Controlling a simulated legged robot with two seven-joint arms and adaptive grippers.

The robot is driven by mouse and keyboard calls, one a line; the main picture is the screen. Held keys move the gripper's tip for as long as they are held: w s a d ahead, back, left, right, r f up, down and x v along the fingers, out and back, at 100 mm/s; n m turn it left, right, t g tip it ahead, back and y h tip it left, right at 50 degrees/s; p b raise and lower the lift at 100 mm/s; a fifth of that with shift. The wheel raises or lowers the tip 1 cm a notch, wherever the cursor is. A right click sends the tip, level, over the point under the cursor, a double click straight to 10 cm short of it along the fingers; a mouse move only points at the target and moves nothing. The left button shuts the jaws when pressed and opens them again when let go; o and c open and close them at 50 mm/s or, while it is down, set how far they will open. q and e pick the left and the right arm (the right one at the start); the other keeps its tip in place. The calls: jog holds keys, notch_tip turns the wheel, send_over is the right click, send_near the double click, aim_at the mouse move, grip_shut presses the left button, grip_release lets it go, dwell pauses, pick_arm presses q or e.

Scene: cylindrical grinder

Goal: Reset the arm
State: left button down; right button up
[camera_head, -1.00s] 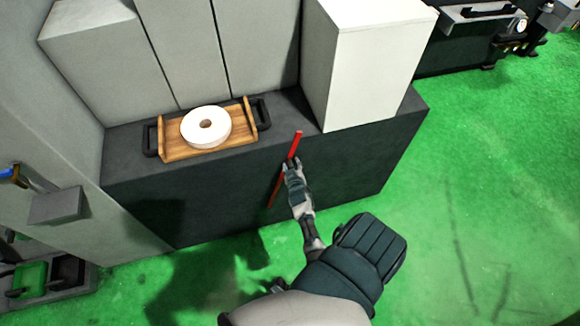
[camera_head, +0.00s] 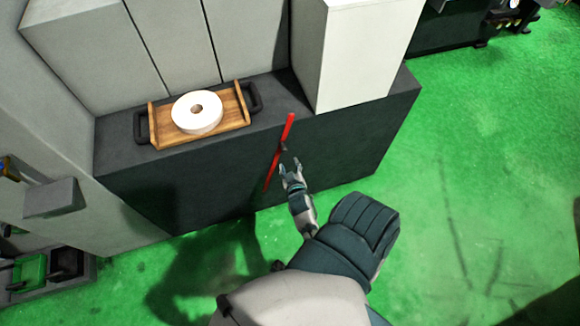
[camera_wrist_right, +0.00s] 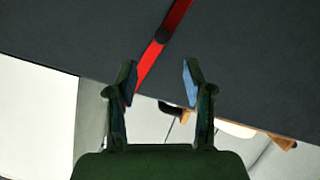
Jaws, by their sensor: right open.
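My right gripper (camera_head: 291,168) is open and empty in front of the dark cabinet's front face. A red lever (camera_head: 272,170) with a dark pivot at its middle stands slanted against that face, just beyond the fingertips. In the right wrist view the two fingers (camera_wrist_right: 160,84) stand apart, and the red lever (camera_wrist_right: 150,62) runs up past the gap between them. I see no contact between fingers and lever. My left gripper is not in view.
A wooden tray (camera_head: 222,124) with black handles holds a white grinding wheel (camera_head: 186,116) on the dark cabinet's top (camera_head: 120,149). A white box-shaped block (camera_head: 355,60) stands to its right. Green floor (camera_head: 480,170) is clear at right. A grey box (camera_head: 55,198) juts out at left.

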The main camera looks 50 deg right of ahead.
jog(key=shift+s, duration=0.15)
dwell(0.5)
jog(key=s+a+f+n+g+y, duration=0.3)
jog(key=a+f+y, duration=0.3)
jog(key=a+f, duration=1.1)
jog(key=s+a+f+n+g+y, duration=0.1)
jog(key=s+a+f+g, duration=0.1)
jog(key=s+f, duration=0.6)
jog(key=s+a+f+n+g+y, duration=0.2)
jog(key=s+f+g, duration=0.2)
jog(key=s+f, duration=0.4)
jog(key=s, duration=0.5)
jog(key=shift+s+f, duration=0.3)
jog(key=shift+s, duration=0.1)
